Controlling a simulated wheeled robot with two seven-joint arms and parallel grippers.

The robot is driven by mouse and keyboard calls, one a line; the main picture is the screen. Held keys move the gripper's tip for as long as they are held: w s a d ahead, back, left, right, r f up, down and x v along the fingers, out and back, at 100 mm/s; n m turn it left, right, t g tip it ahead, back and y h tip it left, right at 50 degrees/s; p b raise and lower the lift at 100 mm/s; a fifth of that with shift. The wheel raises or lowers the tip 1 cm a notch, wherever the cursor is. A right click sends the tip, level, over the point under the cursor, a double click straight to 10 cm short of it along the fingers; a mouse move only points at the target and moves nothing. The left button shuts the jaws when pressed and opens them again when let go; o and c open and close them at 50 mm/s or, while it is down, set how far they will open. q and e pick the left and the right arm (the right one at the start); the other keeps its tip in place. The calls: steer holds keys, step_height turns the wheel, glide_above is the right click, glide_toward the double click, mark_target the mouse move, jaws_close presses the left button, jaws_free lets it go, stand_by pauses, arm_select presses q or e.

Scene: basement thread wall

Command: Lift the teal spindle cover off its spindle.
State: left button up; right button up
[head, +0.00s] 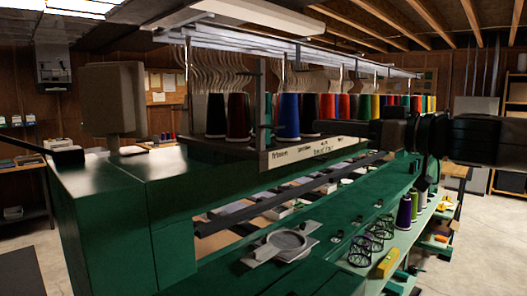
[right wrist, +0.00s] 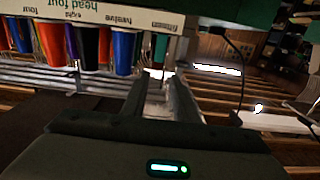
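In the head view my right gripper (head: 322,127) reaches in from the right, beside the row of thread cones on the green machine. In the right wrist view its two dark fingers (right wrist: 160,85) stand apart, with a gap between them. A small teal piece (right wrist: 160,47) shows just beyond the fingertips, under the label strip; it may be the spindle cover, but it is too small to be sure.
Black, dark red and blue cones (head: 289,117) stand close to the gripper on the rack. A white label strip (head: 315,151) runs along the rack's front edge. Metal rails (head: 235,40) hang above. Black mesh pieces (head: 370,240) and a yellow block (head: 388,263) lie on the lower shelf.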

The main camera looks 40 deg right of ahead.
arm_select(q)
steer(key=shift+w+d, duration=0.2)
steer(key=shift+w, duration=0.3)
arm_select(e)
steer(key=shift+f, duration=0.5)
